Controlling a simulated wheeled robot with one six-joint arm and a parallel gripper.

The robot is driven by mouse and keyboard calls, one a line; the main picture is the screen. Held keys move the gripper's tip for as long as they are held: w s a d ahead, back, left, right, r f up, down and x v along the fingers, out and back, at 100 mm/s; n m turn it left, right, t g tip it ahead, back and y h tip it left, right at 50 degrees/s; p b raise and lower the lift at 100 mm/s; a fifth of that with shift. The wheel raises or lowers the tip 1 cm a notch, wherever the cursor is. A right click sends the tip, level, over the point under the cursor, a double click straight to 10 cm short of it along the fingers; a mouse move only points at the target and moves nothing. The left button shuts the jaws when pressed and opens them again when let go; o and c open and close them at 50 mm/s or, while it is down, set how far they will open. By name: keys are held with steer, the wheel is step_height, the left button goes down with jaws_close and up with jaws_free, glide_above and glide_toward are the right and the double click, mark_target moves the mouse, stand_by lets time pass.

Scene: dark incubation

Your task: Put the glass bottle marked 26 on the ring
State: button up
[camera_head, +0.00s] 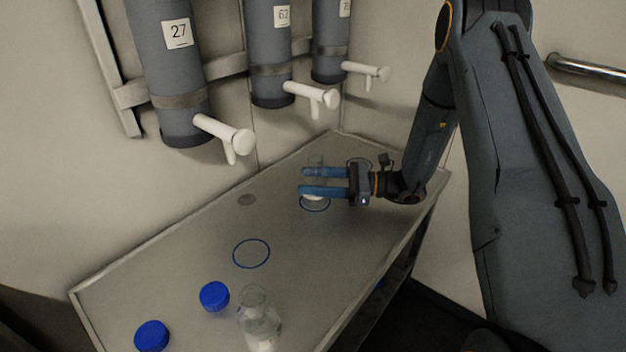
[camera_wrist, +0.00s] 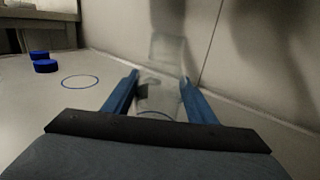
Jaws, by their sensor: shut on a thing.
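My gripper (camera_head: 303,181) is shut on a clear glass bottle (camera_head: 316,162) near the far end of the table. In the wrist view the bottle (camera_wrist: 160,95) stands upright between my two blue fingers (camera_wrist: 158,92). No number is readable on it. A blue ring (camera_head: 315,209) shows around or just under its base; I cannot tell whether the base touches the table. A second blue ring (camera_head: 251,254) lies empty nearer the front and also shows in the wrist view (camera_wrist: 80,82).
A second clear bottle (camera_head: 260,322) stands at the table's front, its number unreadable. Two blue caps (camera_head: 214,296) (camera_head: 152,336) lie beside it. Grey cylinders with white taps, one labelled 27 (camera_head: 178,34), hang on the wall above.

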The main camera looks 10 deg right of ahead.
steer(key=shift+f, duration=0.2)
steer(key=o, duration=1.4)
steer(key=shift+r, duration=0.1)
